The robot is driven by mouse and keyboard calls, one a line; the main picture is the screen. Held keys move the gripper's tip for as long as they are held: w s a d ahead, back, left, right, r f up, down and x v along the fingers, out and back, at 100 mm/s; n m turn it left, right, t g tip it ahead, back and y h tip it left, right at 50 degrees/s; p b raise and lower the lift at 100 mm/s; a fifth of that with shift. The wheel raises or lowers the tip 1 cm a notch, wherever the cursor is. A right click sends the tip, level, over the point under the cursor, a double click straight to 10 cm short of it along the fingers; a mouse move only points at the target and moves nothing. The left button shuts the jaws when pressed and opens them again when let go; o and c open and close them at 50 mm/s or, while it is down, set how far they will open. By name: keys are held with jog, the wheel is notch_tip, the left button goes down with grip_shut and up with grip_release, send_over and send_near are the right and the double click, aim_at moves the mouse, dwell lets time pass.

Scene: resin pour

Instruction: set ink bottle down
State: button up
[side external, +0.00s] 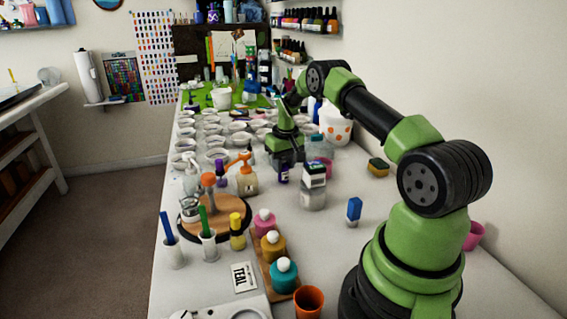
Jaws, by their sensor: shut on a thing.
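My gripper (285,157) points down over the middle of the white table, beyond the clear jars. It is shut on a small dark purple bottle with a pale label, which I take for the ink bottle (283,174). The bottle looks upright, just below the dark jaws. I cannot tell whether its base touches the table. Its top is hidden by the gripper.
A clear jar with a dark lid (313,188) stands close on the right. A pump bottle (245,178) and a round wooden board (187,231) are to the left. Many white cups (214,140) fill the table behind. Bare table (337,187) shows right of the jar.

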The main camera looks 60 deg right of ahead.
jog(key=shift+f, duration=0.15)
jog(key=o, duration=0.9)
jog(key=shift+o, duration=0.2)
